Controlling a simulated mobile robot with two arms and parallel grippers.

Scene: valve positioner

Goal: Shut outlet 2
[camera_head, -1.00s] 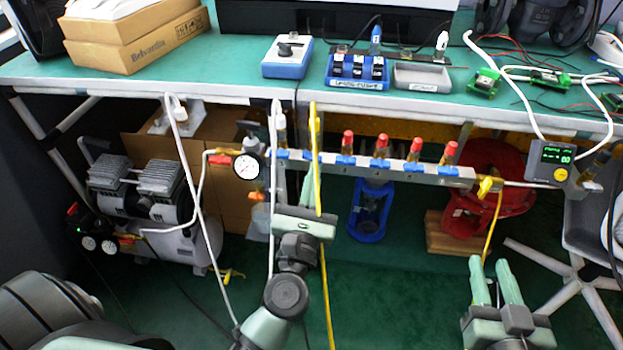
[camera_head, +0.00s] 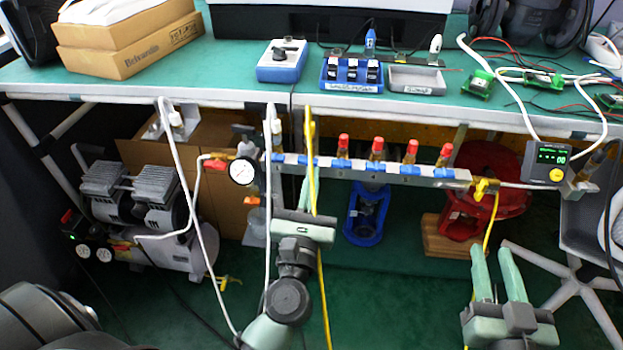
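The grey manifold bar (camera_head: 325,172) runs under the table's front edge with a row of blue valve handles (camera_head: 343,163). Several outlets carry red caps (camera_head: 377,142); the left ones have a white hose (camera_head: 269,215) and a yellow hose (camera_head: 319,262). The number marks are too small to tell which outlet is 2. My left gripper (camera_head: 309,186) points up at the manifold's left part beside the yellow hose; its fingers are seen edge-on and partly hidden, so their gap and any contact are unclear. My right gripper (camera_head: 497,268) is open and empty, below the manifold's right end.
A pressure gauge (camera_head: 242,172) and red-handled valve (camera_head: 214,164) sit at the manifold's left end, a yellow valve (camera_head: 485,188) and display box (camera_head: 549,162) at the right. A compressor (camera_head: 140,205), red reel (camera_head: 485,200) and blue stand (camera_head: 366,215) are below. The table (camera_head: 225,80) overhangs.

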